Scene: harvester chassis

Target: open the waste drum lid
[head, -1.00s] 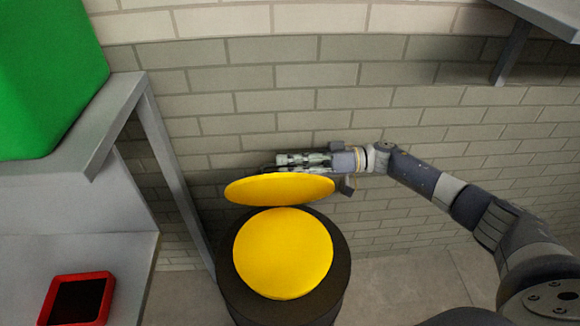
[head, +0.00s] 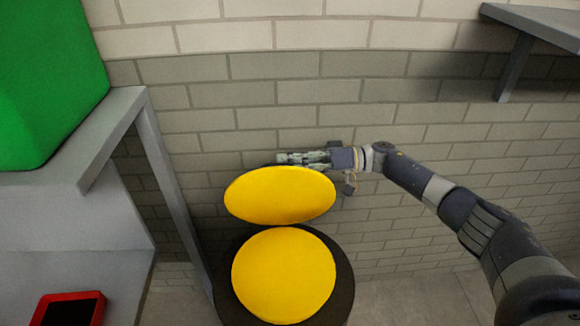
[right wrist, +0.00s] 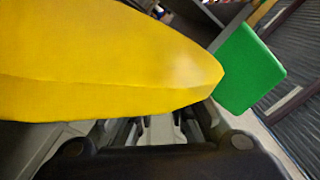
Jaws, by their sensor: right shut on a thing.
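The waste drum (head: 343,285) is dark and round, standing at the lower middle of the head view, with a flat yellow disc (head: 284,275) across its top. Its yellow lid (head: 280,196) is tilted up behind that disc, broad face toward the camera. My right gripper (head: 290,158) is at the lid's upper edge, shut on the lid; its fingertips are partly hidden. In the right wrist view the lid (right wrist: 100,65) fills the upper left, and the fingers (right wrist: 160,128) show only partly below its edge. My left gripper is not in view.
A brick wall (head: 420,110) stands close behind the drum and my right arm. A grey bench (head: 110,125) with a green bin (head: 50,80) and a red tray (head: 68,308) is at the left. A grey shelf (head: 535,30) juts out at upper right.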

